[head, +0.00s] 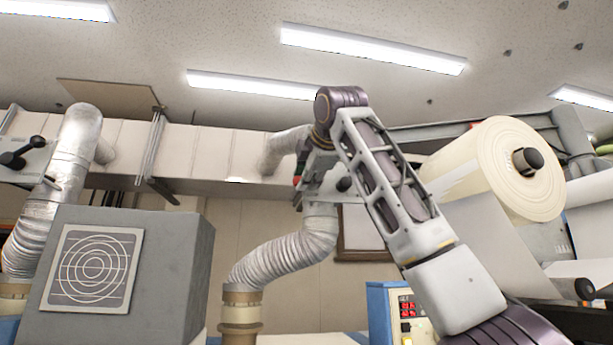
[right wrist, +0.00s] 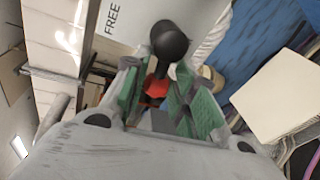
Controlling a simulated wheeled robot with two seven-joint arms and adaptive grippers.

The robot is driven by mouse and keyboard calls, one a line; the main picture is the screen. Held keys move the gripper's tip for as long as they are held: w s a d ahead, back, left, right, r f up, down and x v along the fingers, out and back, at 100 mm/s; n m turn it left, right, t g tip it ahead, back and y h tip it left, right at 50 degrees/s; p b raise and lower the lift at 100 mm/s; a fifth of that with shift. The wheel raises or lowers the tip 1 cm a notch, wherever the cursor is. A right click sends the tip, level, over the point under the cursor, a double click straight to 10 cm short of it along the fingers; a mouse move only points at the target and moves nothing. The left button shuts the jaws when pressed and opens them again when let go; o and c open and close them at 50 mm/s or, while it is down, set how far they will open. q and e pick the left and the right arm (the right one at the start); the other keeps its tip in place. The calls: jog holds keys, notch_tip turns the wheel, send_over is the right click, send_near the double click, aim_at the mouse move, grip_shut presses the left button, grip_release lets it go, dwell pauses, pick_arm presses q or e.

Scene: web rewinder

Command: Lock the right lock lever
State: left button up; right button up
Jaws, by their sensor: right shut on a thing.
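The right lock lever is black with a round knob (right wrist: 170,40) and a red part (right wrist: 155,88) near its base, seen in the right wrist view. Behind it is a pale panel (right wrist: 120,25) marked FREE. My right gripper (right wrist: 163,85) has its green-padded fingers on both sides of the lever and is shut on it below the knob. My left gripper is out of view.
A grey box with a round grille (head: 92,268) stands front left. A flexible duct (head: 285,262) runs below my right gripper. A large paper roll (head: 500,172) and a control box (head: 385,312) are at the right.

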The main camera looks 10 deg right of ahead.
jog(key=shift+w+f, duration=0.1)
jog(key=shift+f, duration=0.05)
jog(key=o, duration=0.7)
jog(key=shift+d, duration=0.1)
jog(key=o, duration=0.3)
jog(key=shift+d, duration=0.15)
jog(key=v, duration=1.2)
